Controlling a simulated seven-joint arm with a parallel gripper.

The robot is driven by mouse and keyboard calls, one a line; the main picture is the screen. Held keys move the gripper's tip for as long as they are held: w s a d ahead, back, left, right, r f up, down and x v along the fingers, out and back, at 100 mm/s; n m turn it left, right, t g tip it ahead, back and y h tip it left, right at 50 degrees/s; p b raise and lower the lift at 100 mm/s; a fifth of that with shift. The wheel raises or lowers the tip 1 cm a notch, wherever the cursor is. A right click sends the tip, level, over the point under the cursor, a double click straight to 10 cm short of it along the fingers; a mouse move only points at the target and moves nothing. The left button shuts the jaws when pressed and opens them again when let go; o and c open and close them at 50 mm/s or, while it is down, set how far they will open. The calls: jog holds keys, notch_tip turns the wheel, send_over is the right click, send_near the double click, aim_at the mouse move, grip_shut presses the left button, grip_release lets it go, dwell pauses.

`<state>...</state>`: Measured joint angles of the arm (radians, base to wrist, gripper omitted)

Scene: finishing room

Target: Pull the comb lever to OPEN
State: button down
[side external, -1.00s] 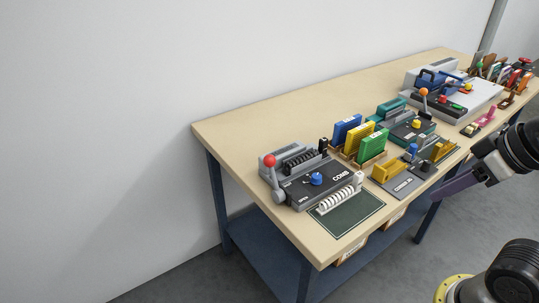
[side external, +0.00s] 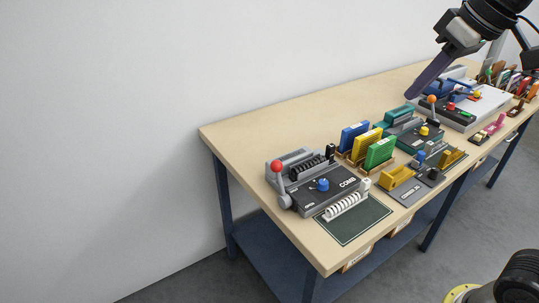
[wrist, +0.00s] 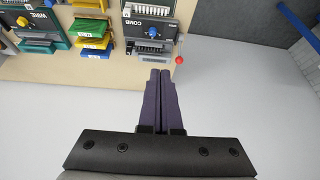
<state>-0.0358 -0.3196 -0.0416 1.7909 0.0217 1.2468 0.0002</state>
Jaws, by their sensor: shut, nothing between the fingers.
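The comb machine (side external: 335,191) is a dark grey box marked COMB with a blue knob, at the near left end of the bench. Its lever (side external: 281,181) has a red ball on top and stands upright at the machine's left side. In the wrist view the red ball (wrist: 180,60) shows just right of my fingertips, with the comb machine (wrist: 150,28) above them. My gripper (side external: 411,95) is shut and empty, high over the back of the bench and apart from the lever. It also shows in the wrist view (wrist: 161,72).
Blue, yellow and green binders (side external: 366,142) stand between the two machines. A grey and yellow device (side external: 400,181) sits at the front. The bench's left end (side external: 235,135) is bare.

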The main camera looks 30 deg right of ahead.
jog(key=w+a+n+g, duration=0.1)
jog(key=w+a, duration=0.1)
jog(key=w, duration=0.8)
jog(key=w+a+g, duration=0.1)
jog(key=w+a, duration=0.2)
jog(key=w, duration=0.7)
jog(key=w+a+f+g, duration=0.1)
jog(key=w+a+f, duration=0.1)
jog(key=w+f, duration=0.3)
jog(key=w+a+f+g, duration=0.1)
jog(key=w+a+f, duration=0.2)
jog(key=f, duration=1)
jog(key=w, duration=0.3)
jog(key=shift+a+n, duration=0.3)
jog(key=shift+n, duration=0.1)
jog(key=shift+f, duration=0.15)
notch_tip(320, 180, down, 10)
jog(key=shift+s+r, duration=0.35)
jog(key=shift+s, duration=0.4)
jog(key=shift+s+r, duration=0.3)
jog(key=shift+s, duration=0.45)
